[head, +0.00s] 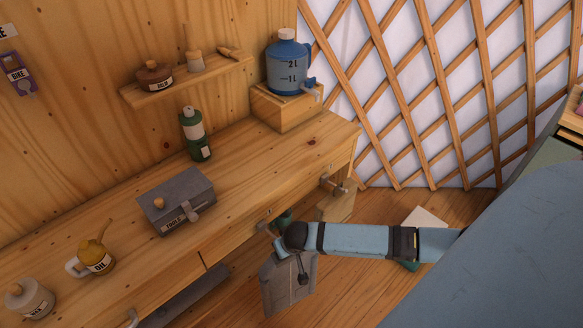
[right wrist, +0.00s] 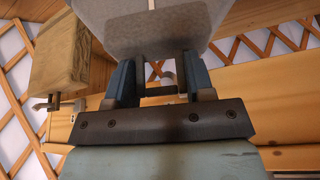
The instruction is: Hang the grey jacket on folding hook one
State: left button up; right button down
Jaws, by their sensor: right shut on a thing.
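The grey jacket (head: 288,288) hangs below my right gripper (head: 282,243), beside the front edge of the workbench. My right gripper is shut on it. In the right wrist view, grey material (right wrist: 155,25) fills the top centre, just beyond the fingers (right wrist: 160,82). A metal hook (head: 335,187) sticks out from the bench front near its far right end, apart from the jacket. Another small metal fitting (head: 264,225) shows at the bench edge close to my gripper, partly hidden. I cannot tell which one is folding hook one. My left gripper is not in view.
The wooden workbench (head: 235,160) carries a grey toolbox (head: 177,200), a yellow oil can (head: 95,258), a green bottle (head: 195,135) and a blue water jug (head: 287,65) on a wooden box. The lattice wall (head: 430,80) stands behind. Some floor is clear right of the jacket.

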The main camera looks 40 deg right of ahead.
jog(key=shift+w+a+f+b, duration=0.1)
jog(key=shift+w+b, duration=0.75)
jog(key=shift+w, duration=0.2)
jog(key=shift+w+a+f+b, duration=0.1)
jog(key=shift+w+b, duration=0.7)
jog(key=shift+w, duration=0.35)
jog(key=shift+w+f, duration=0.15)
jog(key=shift+w, duration=0.15)
jog(key=shift+p, duration=0.45)
jog(key=shift+w+f, duration=0.1)
jog(key=shift+f, duration=0.05)
jog(key=shift+c, duration=2.1)
grip_release()
